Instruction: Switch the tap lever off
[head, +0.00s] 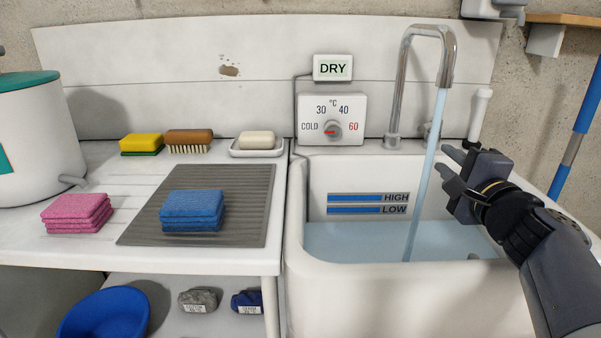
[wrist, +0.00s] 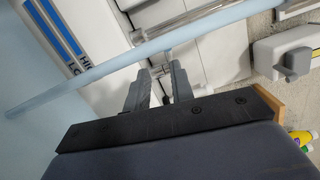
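The chrome tap (head: 447,45) stands behind the sink, and a stream of water (head: 427,170) runs from its spout into the sink. A lever with a white grip (head: 481,110) stands nearly upright to the right of the tap. My gripper (head: 442,160) is over the right part of the sink, in front of and below the lever in the picture. Its fingers are apart and hold nothing that I can see. In the wrist view my gripper (wrist: 159,78) points towards the back of the sink, with the water stream (wrist: 110,66) crossing beyond the fingertips.
The white sink (head: 400,285) holds water below the LOW mark. Blue cloths (head: 192,208), pink cloths (head: 77,210) and a soap dish (head: 257,151) are left. A blue pole (head: 582,125) stands right.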

